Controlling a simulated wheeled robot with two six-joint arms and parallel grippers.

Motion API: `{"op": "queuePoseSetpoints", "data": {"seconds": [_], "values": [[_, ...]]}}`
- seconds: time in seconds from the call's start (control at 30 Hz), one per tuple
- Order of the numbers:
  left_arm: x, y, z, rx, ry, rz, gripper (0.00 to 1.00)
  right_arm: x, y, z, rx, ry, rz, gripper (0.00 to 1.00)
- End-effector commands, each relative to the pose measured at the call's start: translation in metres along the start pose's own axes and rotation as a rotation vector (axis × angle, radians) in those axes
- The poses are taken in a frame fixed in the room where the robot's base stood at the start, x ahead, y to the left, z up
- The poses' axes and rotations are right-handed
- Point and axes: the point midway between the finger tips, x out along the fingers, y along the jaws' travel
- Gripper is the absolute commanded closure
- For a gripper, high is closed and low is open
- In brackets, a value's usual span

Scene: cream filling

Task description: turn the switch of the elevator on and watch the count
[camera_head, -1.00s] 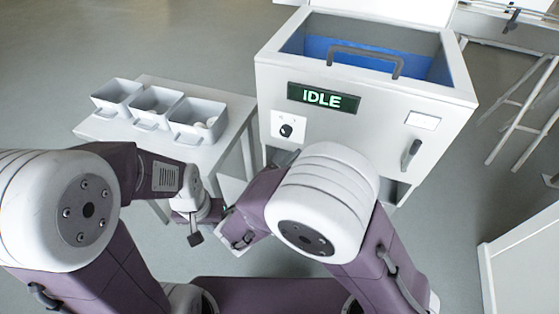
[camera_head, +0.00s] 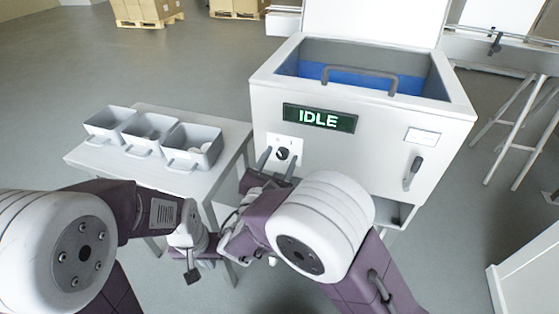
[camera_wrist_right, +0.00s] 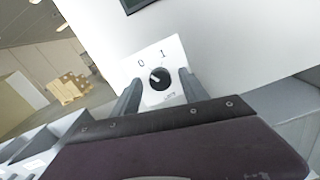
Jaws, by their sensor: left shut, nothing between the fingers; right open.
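The elevator is a white cabinet (camera_head: 350,145) with a blue-lined open bin on top. Its green display (camera_head: 319,118) reads IDLE. The switch is a round black knob (camera_head: 282,153) on a white plate; it shows in the right wrist view (camera_wrist_right: 160,80) with marks 0 and 1. Its pale pointer mark appears turned toward the 0 side. My right gripper (camera_head: 277,162) is open in front of the plate, with one finger on each side of the knob; contact is not visible. In the right wrist view its fingers (camera_wrist_right: 158,92) flank the knob. My left gripper (camera_head: 193,276) is shut and empty, low beside the side table.
A side table (camera_head: 85,160) at left holds three grey bins (camera_head: 192,166); the right one has pale items inside. A dark lever handle (camera_head: 413,173) is on the cabinet's right side. Trestle legs (camera_head: 508,125) stand at right. Boxes on pallets (camera_head: 150,12) are at the back.

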Motion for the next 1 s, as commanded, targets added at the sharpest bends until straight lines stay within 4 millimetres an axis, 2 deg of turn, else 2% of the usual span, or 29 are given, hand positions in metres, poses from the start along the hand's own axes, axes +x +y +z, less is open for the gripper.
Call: {"op": "queuePoseSetpoints", "data": {"seconds": [0.13, 0.17, 0.33, 0.37, 0.67, 1.0], "values": [[0.0, 0.0, 0.0, 0.0, 0.0, 0.0, 1.0, 0.0, 0.0, 0.0, 0.0, 0.0, 0.0, 0.48], [0.0, 0.0, 0.0, 0.0, 0.0, 0.0, 1.0, 0.0, 0.0, 0.0, 0.0, 0.0, 0.0, 0.51], [0.0, 0.0, 0.0, 0.0, 0.0, 0.0, 1.0, 0.0, 0.0, 0.0, 0.0, 0.001, 0.0, 0.98], [0.0, 0.0, 0.0, 0.0, 0.0, 0.0, 1.0, 0.0, 0.0, 0.0, 0.0, 0.001, 0.0, 1.0], [0.006, 0.0, 0.001, 0.0, 0.0, 0.0, 1.0, 0.0, -0.001, -0.002, 0.036, 0.001, 0.0, 1.0], [0.039, -0.001, 0.004, 0.0, 0.0, 0.0, 1.0, 0.0, -0.001, -0.006, 0.268, 0.0, 0.0, 1.0]]}}
